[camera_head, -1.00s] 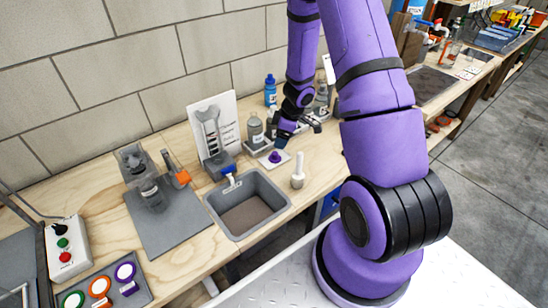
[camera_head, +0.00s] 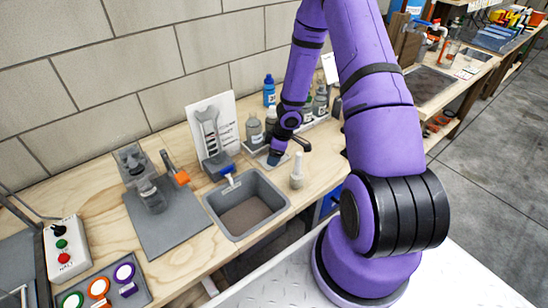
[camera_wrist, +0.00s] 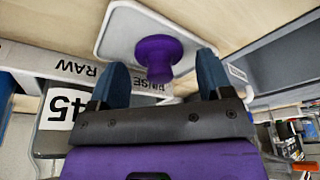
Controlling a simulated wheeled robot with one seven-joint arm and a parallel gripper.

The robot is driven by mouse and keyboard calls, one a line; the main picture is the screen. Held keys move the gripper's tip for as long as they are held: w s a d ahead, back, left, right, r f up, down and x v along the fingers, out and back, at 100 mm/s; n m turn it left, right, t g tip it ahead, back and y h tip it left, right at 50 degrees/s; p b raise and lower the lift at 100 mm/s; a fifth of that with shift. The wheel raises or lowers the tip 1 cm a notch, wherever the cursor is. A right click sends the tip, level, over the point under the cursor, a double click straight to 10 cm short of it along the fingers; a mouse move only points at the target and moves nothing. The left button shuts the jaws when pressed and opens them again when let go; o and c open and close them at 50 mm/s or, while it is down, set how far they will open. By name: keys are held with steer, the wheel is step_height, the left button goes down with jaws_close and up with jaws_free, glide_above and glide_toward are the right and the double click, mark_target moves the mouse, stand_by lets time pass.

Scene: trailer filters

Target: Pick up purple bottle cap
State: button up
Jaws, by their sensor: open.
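The purple bottle cap (camera_wrist: 158,55) sits on a small white tray (camera_wrist: 112,40) in the wrist view. It has a broad round base and a narrower stem. My gripper (camera_wrist: 160,72) is open, with one blue fingertip on each side of the cap, and the cap's stem lies between them. I cannot tell whether either finger touches it. In the head view my gripper (camera_head: 275,158) is low over the tray beside the sink, and it hides the cap there.
A grey sink (camera_head: 246,204) is at the front left of my gripper. Clear bottles (camera_head: 254,130) and a blue bottle (camera_head: 269,91) stand behind. A wrench board (camera_head: 213,130) leans at the wall.

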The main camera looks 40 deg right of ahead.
steer(key=shift+f, duration=0.15)
steer(key=c, duration=0.9)
steer(key=shift+r, duration=0.2)
